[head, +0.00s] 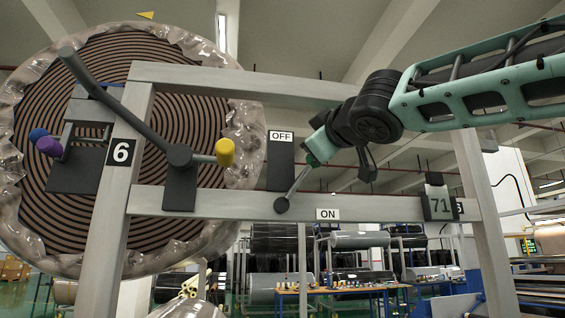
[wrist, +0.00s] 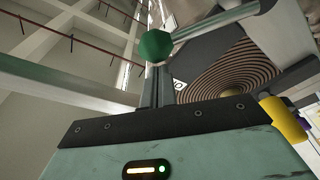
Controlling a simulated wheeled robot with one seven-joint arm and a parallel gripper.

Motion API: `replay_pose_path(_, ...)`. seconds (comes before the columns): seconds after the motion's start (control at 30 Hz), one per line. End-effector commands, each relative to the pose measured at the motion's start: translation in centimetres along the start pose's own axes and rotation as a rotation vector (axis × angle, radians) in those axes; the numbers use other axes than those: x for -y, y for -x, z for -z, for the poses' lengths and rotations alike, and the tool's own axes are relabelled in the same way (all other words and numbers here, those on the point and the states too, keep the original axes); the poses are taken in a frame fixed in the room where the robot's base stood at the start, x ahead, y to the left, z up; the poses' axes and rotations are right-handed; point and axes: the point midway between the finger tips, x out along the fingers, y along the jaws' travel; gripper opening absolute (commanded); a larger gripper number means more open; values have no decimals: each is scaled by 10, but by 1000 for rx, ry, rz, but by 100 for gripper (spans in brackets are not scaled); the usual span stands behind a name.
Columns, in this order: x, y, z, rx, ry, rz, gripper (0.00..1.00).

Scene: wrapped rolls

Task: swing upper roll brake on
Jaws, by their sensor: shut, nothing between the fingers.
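A grey lever (head: 294,188) pivots on the frame's crossbar below a dark plate. It slants up and right, between the OFF label (head: 281,136) and the ON label (head: 328,214). Its green ball knob (wrist: 156,46) shows clearly in the wrist view, just beyond my fingertips. My gripper (head: 316,150) is at the lever's upper end in the head view. In the wrist view my gripper (wrist: 155,75) has its fingers together and empty, close against the knob; whether they touch it I cannot tell.
A large plastic-wrapped roll (head: 185,120) stands behind the frame at left. A long dark lever (head: 120,100), a yellow-knobbed handle (head: 225,152) and a purple-knobbed handle (head: 49,146) stick out there.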

Motion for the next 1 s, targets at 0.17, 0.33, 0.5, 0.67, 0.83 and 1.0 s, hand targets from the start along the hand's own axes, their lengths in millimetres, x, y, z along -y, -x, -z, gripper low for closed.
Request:
replay_pose_path(0.17,2,6,-29,0,-162,-38,0)
replay_pose_path(0.33,-1,10,-46,-2,-308,-71,0)
replay_pose_path(0.5,-1,13,-60,-2,-430,-96,0)
replay_pose_path(0.67,-1,15,-68,-2,-516,-115,0)
replay_pose_path(0.83,-2,16,-74,-2,-574,-128,0)
replay_pose_path(1.0,-2,17,-76,-1,-602,-134,0)
